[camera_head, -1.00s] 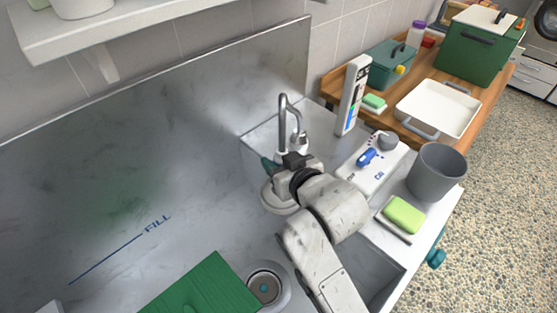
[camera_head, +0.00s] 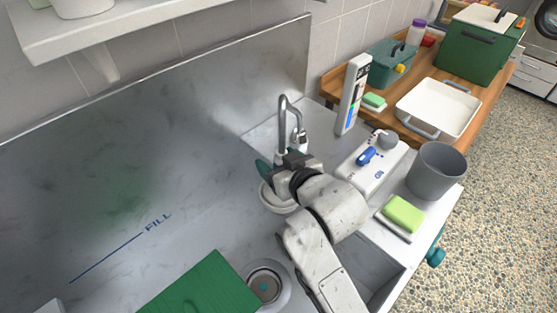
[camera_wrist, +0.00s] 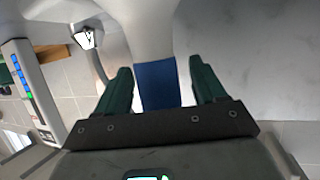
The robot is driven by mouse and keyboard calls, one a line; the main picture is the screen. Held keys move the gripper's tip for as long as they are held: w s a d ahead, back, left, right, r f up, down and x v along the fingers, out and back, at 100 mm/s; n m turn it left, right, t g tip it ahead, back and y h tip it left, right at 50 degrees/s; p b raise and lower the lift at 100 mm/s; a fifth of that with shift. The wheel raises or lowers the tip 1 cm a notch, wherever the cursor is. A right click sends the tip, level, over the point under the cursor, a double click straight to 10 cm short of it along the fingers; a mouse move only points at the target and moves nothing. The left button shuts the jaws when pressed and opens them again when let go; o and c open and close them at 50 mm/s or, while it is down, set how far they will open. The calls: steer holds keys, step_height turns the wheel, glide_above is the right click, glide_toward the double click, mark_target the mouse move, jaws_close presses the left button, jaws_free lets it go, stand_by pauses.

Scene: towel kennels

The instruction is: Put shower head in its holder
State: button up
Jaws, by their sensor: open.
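My gripper (camera_wrist: 160,88) is open, with its two dark green fingers on either side of a blue band (camera_wrist: 158,84) on a pale handle-like piece (camera_wrist: 152,30), which I take for the shower head. A gap shows between the band and the right finger; the left finger is very near it or touching. In the head view, my gripper is low over the basin in front of the metal tap (camera_head: 283,125). A white rounded piece (camera_head: 272,202) shows just below it, partly hidden by my wrist. I cannot make out the holder for certain.
The tap also shows in the wrist view (camera_wrist: 97,62). To the right are a white box with a blue knob (camera_head: 372,172), a grey bin (camera_head: 437,172) and a green sponge (camera_head: 404,214). A tall white panel (camera_head: 352,95) stands behind. A green board (camera_head: 203,290) lies near the drain (camera_head: 265,286).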

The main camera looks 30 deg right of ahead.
steer(key=shift+f, duration=0.1)
steer(key=v, duration=1.1)
steer(key=shift+w, duration=0.1)
